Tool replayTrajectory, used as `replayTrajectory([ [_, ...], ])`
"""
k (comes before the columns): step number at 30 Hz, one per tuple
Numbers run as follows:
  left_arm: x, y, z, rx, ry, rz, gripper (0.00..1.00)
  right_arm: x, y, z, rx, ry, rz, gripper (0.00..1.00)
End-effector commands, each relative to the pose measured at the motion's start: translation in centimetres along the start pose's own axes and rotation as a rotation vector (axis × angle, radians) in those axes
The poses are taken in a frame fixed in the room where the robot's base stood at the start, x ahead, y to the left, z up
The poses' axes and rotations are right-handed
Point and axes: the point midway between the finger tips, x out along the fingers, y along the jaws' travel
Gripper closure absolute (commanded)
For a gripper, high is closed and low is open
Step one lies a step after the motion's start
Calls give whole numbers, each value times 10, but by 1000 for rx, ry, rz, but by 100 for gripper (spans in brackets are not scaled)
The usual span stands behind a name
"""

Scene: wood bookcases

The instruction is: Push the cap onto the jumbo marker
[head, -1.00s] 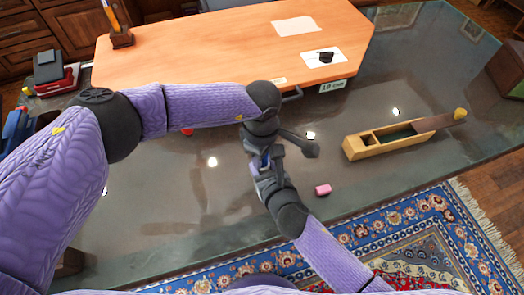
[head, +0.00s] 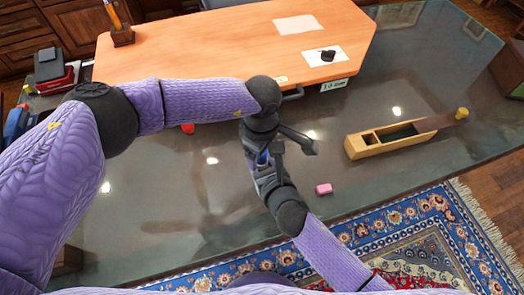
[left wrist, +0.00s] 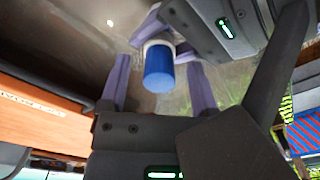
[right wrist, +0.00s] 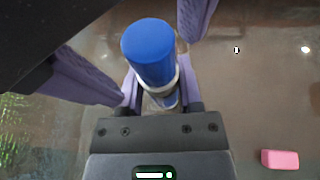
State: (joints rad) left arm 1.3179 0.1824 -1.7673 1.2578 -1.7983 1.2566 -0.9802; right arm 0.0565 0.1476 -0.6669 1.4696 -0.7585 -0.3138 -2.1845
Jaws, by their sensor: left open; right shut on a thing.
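The jumbo marker shows as a blue cylindrical cap (right wrist: 150,50) above a white ring (right wrist: 161,86), with a little of the body (right wrist: 168,101) below. I see no clear gap between cap and ring, but the seam is too small to judge. My right gripper (right wrist: 160,98) is shut on the marker below the ring. My left gripper (left wrist: 158,85) is open, its purple fingers on either side of the blue cap (left wrist: 158,70) with space between. In the head view both grippers meet over the table, and only a speck of blue (head: 262,159) shows between them.
A pink eraser (head: 324,189) lies on the dark glossy table (head: 400,180) right of my right gripper. A wooden box with a sliding lid (head: 385,142) stands farther right. An orange-brown board (head: 220,50) with papers is behind. The table between is clear.

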Motion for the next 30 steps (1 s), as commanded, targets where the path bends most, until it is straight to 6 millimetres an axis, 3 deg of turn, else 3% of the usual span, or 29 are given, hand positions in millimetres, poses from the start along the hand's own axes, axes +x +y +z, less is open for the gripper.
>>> replayTrajectory([
  [1,-9,-1,10,19,-18,-2,21,1,-2,0,1,5,-8,100],
  [6,-40,0,7,15,-13,3,21,1,-2,-2,0,10,-9,100],
  [12,-65,1,4,10,-8,6,21,0,-2,-4,0,13,-9,100],
  [23,-71,1,3,6,-5,6,21,0,-3,-4,0,14,-9,100],
  [24,-71,1,3,6,-5,6,21,0,-3,-4,0,14,-9,49],
  [29,-71,1,2,6,-5,6,21,0,-3,-5,0,15,-9,15],
  [30,-71,1,2,5,-5,6,21,0,-3,-5,0,15,-9,14],
])
